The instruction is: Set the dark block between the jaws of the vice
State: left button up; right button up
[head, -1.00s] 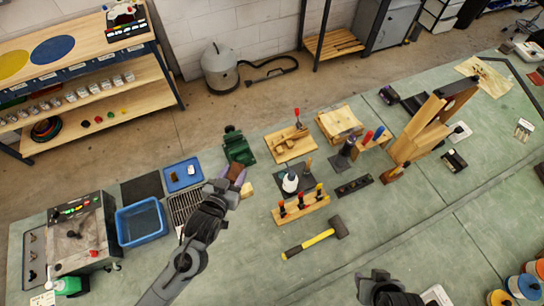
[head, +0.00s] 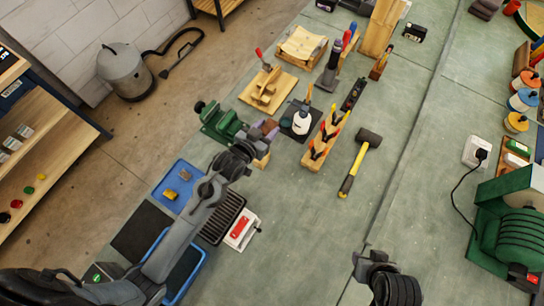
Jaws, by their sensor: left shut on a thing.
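The green vice (head: 219,123) stands at the bench's left edge in the head view. My left gripper (head: 262,130) reaches in from the lower left and ends just right of the vice. It is shut on the dark block (head: 270,125), of which a brownish part shows at the fingertips.
A pale wooden block (head: 262,160) lies beside my left gripper. A white bottle (head: 301,121), a wooden screwdriver rack (head: 322,142) and a hammer (head: 360,160) are to the right. A blue tray (head: 178,185) lies left of my arm. The middle of the bench is clear.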

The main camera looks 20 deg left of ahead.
aim_at(272, 128)
pick_arm(q)
jog(key=w+b, duration=0.1)
jog(key=w+f+b, duration=0.1)
jog(key=shift+d+f+b, duration=0.3)
jog(key=shift+b, duration=0.05)
jog(key=shift+w+d+f, duration=0.15)
jog(key=shift+w, duration=0.05)
jog(key=shift+w+f+b, duration=0.1)
jog(key=shift+f+b, duration=0.2)
jog(key=shift+f, duration=0.05)
notch_tip(272, 128, down, 6)
jog(key=shift+f+b, duration=0.1)
jog(key=shift+b, duration=0.2)
jog(key=shift+f, duration=1.35)
jog(key=shift+f, duration=0.2)
jog(key=o, duration=1.1)
